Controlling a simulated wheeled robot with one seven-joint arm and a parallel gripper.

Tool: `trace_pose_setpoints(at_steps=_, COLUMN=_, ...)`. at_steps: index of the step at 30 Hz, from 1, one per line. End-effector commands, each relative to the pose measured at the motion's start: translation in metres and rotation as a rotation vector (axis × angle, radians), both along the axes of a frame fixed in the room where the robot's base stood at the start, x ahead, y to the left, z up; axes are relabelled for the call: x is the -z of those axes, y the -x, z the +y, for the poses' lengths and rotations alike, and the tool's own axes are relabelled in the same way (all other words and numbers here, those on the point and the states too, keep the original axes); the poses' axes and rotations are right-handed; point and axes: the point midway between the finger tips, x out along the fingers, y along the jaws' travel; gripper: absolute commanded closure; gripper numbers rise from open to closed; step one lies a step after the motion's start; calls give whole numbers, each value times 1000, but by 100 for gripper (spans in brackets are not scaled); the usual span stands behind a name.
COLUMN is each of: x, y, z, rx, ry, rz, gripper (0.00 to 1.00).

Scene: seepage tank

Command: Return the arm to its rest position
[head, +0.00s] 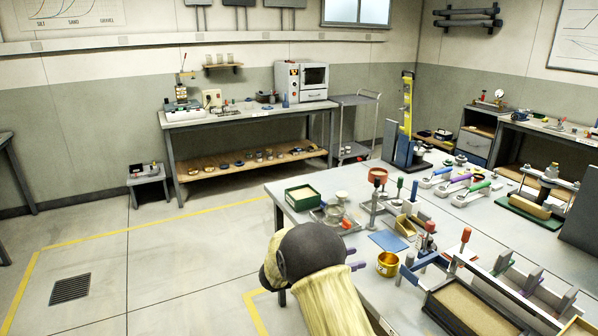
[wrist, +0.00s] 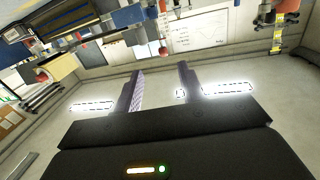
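My arm (head: 325,295) rises from the bottom middle of the head view, bent at a dark rounded joint, beside the near-left edge of the workbench (head: 345,250). My gripper (head: 354,259) shows only as small purple fingertips just past the arm, at the bench edge left of a yellow cup. The rest of it is hidden behind the arm. In the wrist view my gripper (wrist: 161,85) has its two purple fingers apart, with nothing between them. That view is upside down, with ceiling lights low in the picture and bench items along the top.
The yellow cup (head: 388,264), a blue mat (head: 389,241) and a green tray (head: 302,196) lie on the bench near my arm. A long sand-filled tank (head: 480,306) stands at the near right. Open floor (head: 170,270) with a drain grate (head: 71,288) lies to the left.

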Motion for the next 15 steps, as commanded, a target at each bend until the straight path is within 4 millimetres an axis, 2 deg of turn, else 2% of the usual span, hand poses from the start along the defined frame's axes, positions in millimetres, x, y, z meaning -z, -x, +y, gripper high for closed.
trace_pose_setpoints(at_steps=1, x=-13, y=-7, z=-5, rx=-52, ry=-20, rz=-13, gripper=60)
trace_pose_setpoints(at_steps=4, x=-32, y=-24, z=-11, rx=-204, ry=-80, rz=-31, gripper=60)
trace_pose_setpoints(at_steps=9, x=-60, y=-43, z=-7, rx=-486, ry=-201, rz=-14, gripper=60)
trace_pose_setpoints(at_steps=12, x=-72, y=-44, z=1, rx=-638, ry=-277, rz=27, gripper=60)
trace_pose_setpoints(at_steps=15, x=-80, y=-34, z=12, rx=-779, ry=-354, rz=94, gripper=60)
